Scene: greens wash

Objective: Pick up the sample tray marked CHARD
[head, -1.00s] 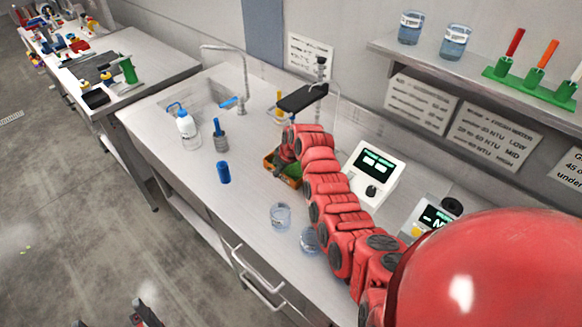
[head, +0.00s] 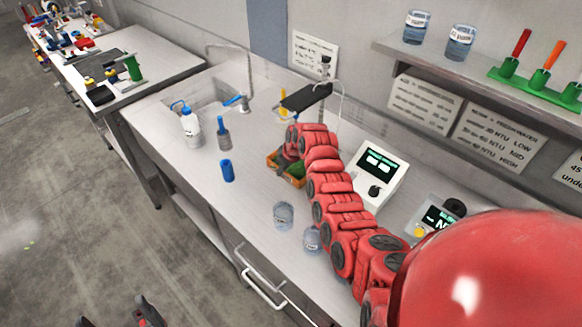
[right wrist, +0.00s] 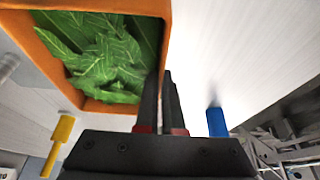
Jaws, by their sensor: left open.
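An orange sample tray (head: 285,179) with green leaves stands on the steel counter, partly hidden behind my right arm. It fills the upper left of the right wrist view (right wrist: 105,108). No CHARD marking is readable on it. My right gripper (right wrist: 161,75) has its two dark fingers close together at the tray's near right wall, with the wall running in between them. In the head view the right fingers are mostly hidden by the arm. My left gripper (head: 117,316) is open and empty at the bottom left, low over the floor beside the counter.
A blue cylinder (head: 227,170), wash bottle (head: 191,126) and two clear beakers (head: 284,215) stand left and in front of the tray. A white meter (head: 377,172) stands right of it. A dark-topped stand (head: 306,96) is behind. The counter's front middle is clear.

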